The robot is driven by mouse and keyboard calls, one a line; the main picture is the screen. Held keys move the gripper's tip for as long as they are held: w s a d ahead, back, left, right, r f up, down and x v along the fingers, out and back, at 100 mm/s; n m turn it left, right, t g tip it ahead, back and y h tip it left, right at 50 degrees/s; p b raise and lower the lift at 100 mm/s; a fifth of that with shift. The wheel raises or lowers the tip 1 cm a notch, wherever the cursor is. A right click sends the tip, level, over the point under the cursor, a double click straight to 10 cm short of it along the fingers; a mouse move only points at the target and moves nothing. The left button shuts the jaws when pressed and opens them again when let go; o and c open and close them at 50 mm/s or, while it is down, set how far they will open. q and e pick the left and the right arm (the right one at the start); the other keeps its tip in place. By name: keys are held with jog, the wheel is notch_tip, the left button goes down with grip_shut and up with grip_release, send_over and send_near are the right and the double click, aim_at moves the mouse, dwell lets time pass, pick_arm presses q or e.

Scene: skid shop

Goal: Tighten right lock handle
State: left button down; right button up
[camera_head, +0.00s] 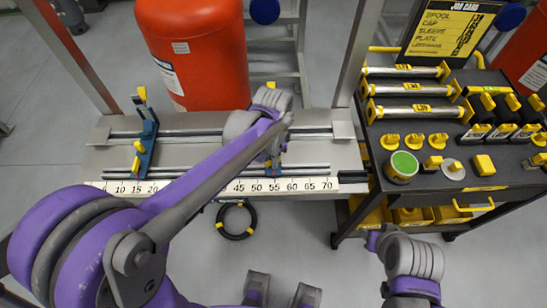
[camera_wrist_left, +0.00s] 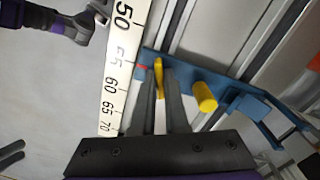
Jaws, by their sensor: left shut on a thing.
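The right lock handle is a small yellow lever (camera_wrist_left: 158,66) on a blue bracket (camera_wrist_left: 226,92) in the left wrist view. My left gripper (camera_wrist_left: 161,76) is shut on this lever, a dark finger on each side. The bracket sits across the metal rails beside the ruler (camera_wrist_left: 126,58), near the 55 to 60 marks. A yellow knob (camera_wrist_left: 204,97) stands just right of the fingers, apart from them. In the head view my left forearm hides most of this bracket and the fingertips. My right arm shows at lower right, but its fingers are not clear.
A second blue bracket (camera_head: 147,142) with yellow parts stands on the rails at left, near 15. A red cylinder (camera_head: 196,55) stands behind the bench. A dark cart (camera_head: 375,182) with yellow-marked parts is at right. A black ring (camera_head: 236,236) lies on the floor.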

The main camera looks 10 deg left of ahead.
pick_arm(q)
jog(key=shift+n, duration=1.1)
jog(key=n, duration=0.3)
jog(key=shift+n, duration=1.9)
